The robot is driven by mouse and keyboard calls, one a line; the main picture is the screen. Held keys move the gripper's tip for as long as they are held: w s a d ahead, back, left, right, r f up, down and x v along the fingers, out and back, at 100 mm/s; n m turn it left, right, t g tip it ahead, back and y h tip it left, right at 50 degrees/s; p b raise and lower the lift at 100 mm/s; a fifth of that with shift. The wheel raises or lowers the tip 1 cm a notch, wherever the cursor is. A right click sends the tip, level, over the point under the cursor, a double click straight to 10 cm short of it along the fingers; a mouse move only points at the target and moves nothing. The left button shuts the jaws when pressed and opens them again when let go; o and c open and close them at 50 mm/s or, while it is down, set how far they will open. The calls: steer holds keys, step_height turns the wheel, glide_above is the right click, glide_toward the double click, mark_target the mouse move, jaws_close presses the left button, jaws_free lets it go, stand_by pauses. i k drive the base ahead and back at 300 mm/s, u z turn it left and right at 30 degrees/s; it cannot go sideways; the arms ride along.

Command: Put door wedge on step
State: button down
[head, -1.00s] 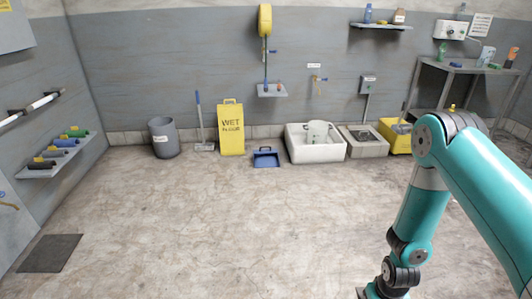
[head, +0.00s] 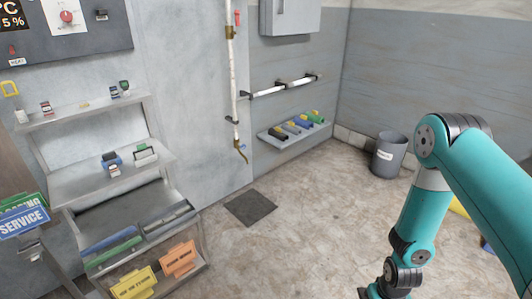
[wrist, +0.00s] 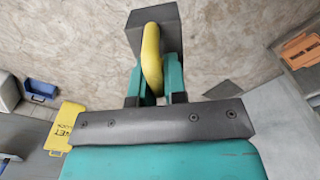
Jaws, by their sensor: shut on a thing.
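In the wrist view my gripper (wrist: 155,90) is shut on the yellow curved handle (wrist: 151,58) of a dark grey block, which looks like the door wedge (wrist: 172,20). The block sits beyond the teal fingertips, over the concrete floor. In the head view my arm comes in from the right, but the gripper and the wedge are below the picture. I cannot make out a step for certain in either view.
A dark flat mat (head: 250,207) lies on the floor by the wall. A metal shelf unit (head: 158,150) with signs stands at the left. A wall shelf (head: 286,138) holds several coloured items with yellow parts. A grey bin (head: 388,156) stands at the right. Floor between is clear.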

mark_target(95, 182)
steer(key=u, duration=1.05)
steer(key=i, duration=1.35)
steer(key=u, duration=0.7)
